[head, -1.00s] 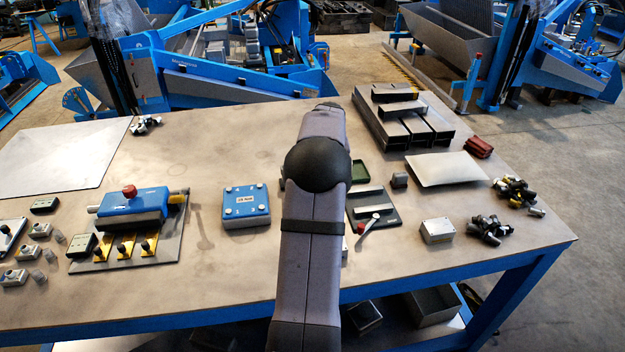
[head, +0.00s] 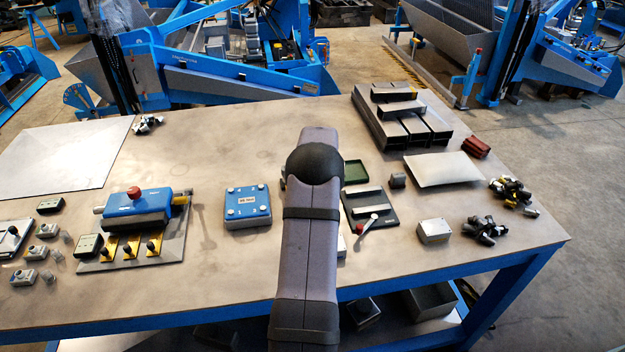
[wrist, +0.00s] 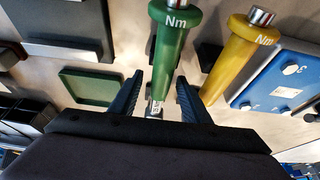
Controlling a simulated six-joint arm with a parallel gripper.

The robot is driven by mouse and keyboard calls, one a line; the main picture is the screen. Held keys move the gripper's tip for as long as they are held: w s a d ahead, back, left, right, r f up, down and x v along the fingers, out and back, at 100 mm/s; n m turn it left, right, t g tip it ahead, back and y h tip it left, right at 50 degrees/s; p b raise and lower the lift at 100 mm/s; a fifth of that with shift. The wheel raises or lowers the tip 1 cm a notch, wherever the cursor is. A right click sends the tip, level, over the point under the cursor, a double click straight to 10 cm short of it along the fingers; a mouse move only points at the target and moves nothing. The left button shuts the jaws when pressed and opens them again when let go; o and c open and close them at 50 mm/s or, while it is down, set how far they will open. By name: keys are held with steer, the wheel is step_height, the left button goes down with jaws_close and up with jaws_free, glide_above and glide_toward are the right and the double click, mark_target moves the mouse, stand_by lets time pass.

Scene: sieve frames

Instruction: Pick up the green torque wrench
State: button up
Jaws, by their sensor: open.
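The green torque wrench (wrist: 168,52), marked "Nm", shows in the wrist view with a metal end at the top and a narrow metal part at the bottom. My gripper (wrist: 159,77) is open, with one dark finger on each side of the wrench's lower part. Gaps show between the fingers and the wrench; contact cannot be seen. In the head view my arm hides both the gripper and the green wrench.
A yellow wrench (wrist: 235,58), also marked "Nm", is close to the right finger. Beyond it is a blue box (wrist: 283,80). A green tray (wrist: 88,87) lies left of the gripper. In the head view, bare tabletop (head: 255,160) lies behind the blue box.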

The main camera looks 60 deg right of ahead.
jaws_close()
steer(key=shift+d+r, duration=0.1)
steer(key=shift+r, duration=0.1)
